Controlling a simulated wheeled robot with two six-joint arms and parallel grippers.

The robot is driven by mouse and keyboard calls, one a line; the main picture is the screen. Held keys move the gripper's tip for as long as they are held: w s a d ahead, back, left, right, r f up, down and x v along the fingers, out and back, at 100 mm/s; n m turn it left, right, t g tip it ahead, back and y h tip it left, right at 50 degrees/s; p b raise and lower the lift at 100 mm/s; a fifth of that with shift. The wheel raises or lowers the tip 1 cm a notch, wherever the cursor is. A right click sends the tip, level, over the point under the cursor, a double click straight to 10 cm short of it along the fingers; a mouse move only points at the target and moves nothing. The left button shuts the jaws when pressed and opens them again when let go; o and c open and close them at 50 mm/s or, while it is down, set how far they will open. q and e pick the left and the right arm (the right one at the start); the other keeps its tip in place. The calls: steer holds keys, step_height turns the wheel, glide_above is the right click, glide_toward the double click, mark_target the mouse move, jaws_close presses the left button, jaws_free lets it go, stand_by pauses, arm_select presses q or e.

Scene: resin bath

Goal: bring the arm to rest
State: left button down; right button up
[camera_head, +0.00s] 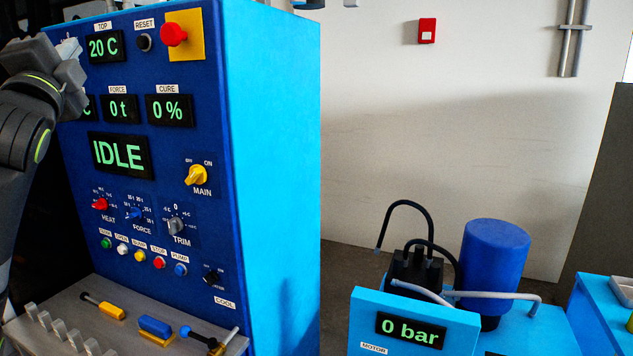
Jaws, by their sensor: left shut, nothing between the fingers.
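My left arm comes in at the left edge, dark grey with yellow-green rings. My left gripper (66,62) is at the upper left, in front of the blue control panel (215,130). It is shut and empty. It hides the panel's upper left corner and part of a display there. From this view I cannot tell whether it touches the panel. My right gripper is not in view.
The panel has knobs, buttons and a display (120,156) reading IDLE. Below it, a grey shelf (110,335) holds small tools and a row of upright pegs. A pump unit (360,320) reading 0 bar, with a blue tank (495,265), stands at the right.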

arm_select(q)
steer(key=w+f+g, duration=0.2)
steer(key=w+f, duration=0.3)
steer(key=f, duration=0.6)
steer(key=s+d+f+n+g+h, duration=0.1)
steer(key=s+f+n+g, duration=0.15)
steer(key=f, duration=1.25)
steer(key=s+d+f+n+g, duration=0.15)
steer(key=f+g, duration=0.25)
steer(key=f, duration=1.1)
steer(key=s+d+f+n+g+h, duration=0.15)
steer(key=s+f+n+g, duration=0.45)
steer(key=s+f, duration=1.35)
steer(key=s+d+f+n+g, duration=0.2)
steer(key=s+f+g, duration=0.15)
steer(key=s, duration=0.55)
steer(key=s+d+f+n+g, duration=0.1)
steer(key=s+f+n+g, duration=0.15)
steer(key=s+f, duration=0.45)
step_height(320, 180, down, 24)
steer(key=s+a, duration=0.2)
steer(key=s+d+f+g+h, duration=0.1)
steer(key=s+f+g, duration=0.1)
steer(key=s+f, duration=1.2)
steer(key=shift+s+d+f, duration=0.35)
steer(key=shift+d+f, duration=0.05)
